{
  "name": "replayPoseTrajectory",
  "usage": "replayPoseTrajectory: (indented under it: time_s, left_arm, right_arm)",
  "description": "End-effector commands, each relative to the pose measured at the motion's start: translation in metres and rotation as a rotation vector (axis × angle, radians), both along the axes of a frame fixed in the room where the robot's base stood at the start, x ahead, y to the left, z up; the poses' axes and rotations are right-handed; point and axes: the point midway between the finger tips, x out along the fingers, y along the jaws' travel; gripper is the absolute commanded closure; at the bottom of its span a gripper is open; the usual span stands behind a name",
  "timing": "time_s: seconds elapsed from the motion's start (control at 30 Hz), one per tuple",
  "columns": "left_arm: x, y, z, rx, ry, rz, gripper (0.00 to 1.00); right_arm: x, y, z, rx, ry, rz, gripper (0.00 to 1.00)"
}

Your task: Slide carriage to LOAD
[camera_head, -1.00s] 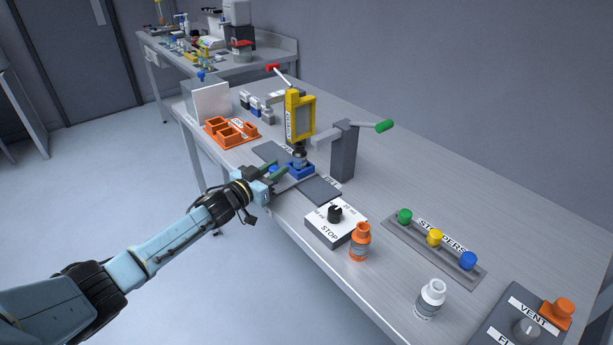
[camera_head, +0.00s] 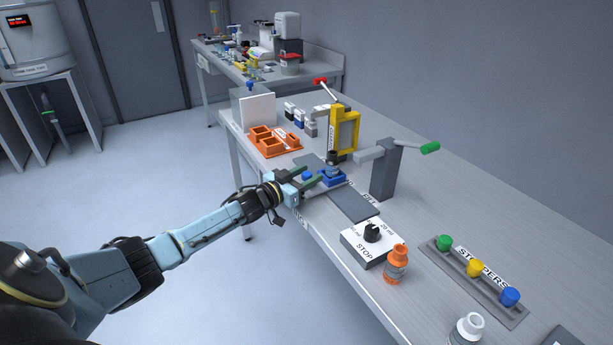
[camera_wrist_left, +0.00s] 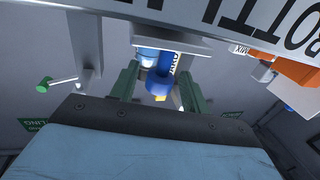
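The blue carriage (camera_head: 338,181) sits on a dark flat rail (camera_head: 352,206) near the bench's front edge, below the yellow hopper (camera_head: 344,132). A small grey-topped bottle (camera_head: 332,164) appears to stand in it. The carriage's blue knob (camera_head: 306,175) points toward the front. My left gripper (camera_head: 307,178) has its green fingers on either side of the knob. In the left wrist view the blue knob (camera_wrist_left: 163,76) lies between the fingers (camera_wrist_left: 158,88), with a gap visible, so the gripper looks open. My right gripper is not in view.
A grey post (camera_head: 386,170) with a green-handled lever stands right of the carriage. An orange tray (camera_head: 268,142) lies left. Stoppers (camera_head: 474,268) sit at right.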

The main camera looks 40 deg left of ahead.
Motion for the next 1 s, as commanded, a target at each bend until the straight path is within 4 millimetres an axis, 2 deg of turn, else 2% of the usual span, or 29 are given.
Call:
replayPoseTrajectory:
  time_s: [0.17,0.33,0.53,0.8,1.0]
  left_arm:
    - [-0.001,0.000,0.001,-0.001,-0.001,-0.001,0.53]
    - [-0.015,0.003,0.000,-0.003,0.001,-0.001,0.53]
    - [-0.047,0.009,0.000,-0.002,0.002,-0.001,0.53]
    - [-0.092,0.018,0.000,0.001,0.003,0.000,0.53]
    - [-0.118,0.023,0.000,-0.001,0.002,0.000,0.53]
  right_arm:
    - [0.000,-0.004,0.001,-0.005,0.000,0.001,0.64]
    - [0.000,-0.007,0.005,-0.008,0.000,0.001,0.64]
    - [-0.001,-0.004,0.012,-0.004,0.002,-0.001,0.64]
    - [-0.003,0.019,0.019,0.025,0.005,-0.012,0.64]
    - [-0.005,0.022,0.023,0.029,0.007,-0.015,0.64]
